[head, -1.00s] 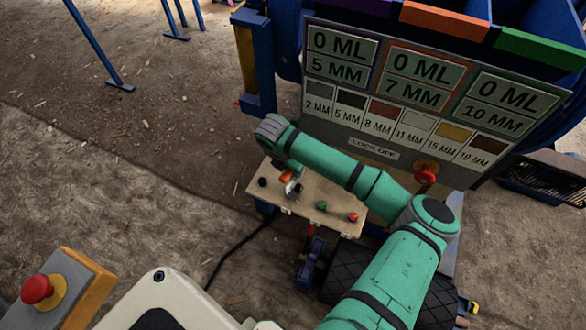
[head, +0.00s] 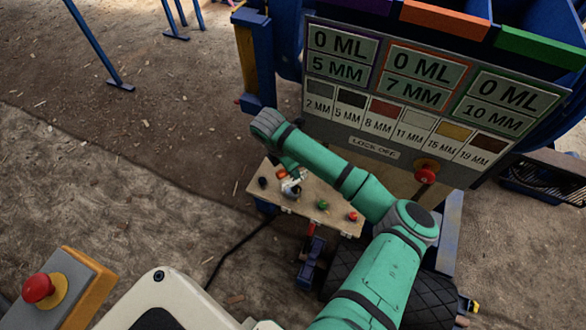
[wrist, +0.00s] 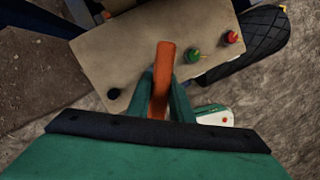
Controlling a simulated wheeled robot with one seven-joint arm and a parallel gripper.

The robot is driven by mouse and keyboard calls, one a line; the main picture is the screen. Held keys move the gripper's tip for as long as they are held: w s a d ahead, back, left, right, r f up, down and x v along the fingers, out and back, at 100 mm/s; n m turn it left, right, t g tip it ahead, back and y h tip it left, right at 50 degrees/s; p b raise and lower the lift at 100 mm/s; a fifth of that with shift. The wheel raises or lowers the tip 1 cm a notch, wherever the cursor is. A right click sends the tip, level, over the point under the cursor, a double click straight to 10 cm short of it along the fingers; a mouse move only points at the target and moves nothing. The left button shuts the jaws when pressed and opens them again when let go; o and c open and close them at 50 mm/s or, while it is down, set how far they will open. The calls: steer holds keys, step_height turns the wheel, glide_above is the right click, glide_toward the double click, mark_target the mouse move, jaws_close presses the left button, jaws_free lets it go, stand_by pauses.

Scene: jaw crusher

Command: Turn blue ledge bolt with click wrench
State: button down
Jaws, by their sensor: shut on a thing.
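My gripper (wrist: 161,98) is shut on an orange handle (wrist: 162,72) that stands up between its two green fingers in the wrist view. It looks like the handle of the click wrench, but its working end is hidden. In the head view the orange part (head: 281,174) shows small beside the whitish end of my arm, over the left part of a tan panel (head: 333,219). I cannot make out the blue ledge bolt in either view.
The tan panel (wrist: 130,50) carries a black knob (wrist: 114,93), a green button (wrist: 194,55) and a red button (wrist: 231,38). A black tyre (wrist: 258,45) is beside it. A large display board (head: 390,110) with a red stop button (head: 425,176) rises behind my arm.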

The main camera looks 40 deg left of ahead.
steer(key=shift+w+m, duration=0.15)
steer(key=shift+m, duration=0.35)
steer(key=shift+s+m+h, duration=0.2)
steer(key=shift+m+h, duration=0.1)
steer(key=shift+m, duration=0.5)
stand_by(0.5)
steer(key=shift+w, duration=0.15)
steer(key=shift+a+m+g, duration=0.1)
steer(key=shift+m+g, duration=0.2)
steer(key=shift+m, duration=0.3)
stand_by(0.4)
steer(key=shift+r, duration=0.1)
stand_by(0.4)
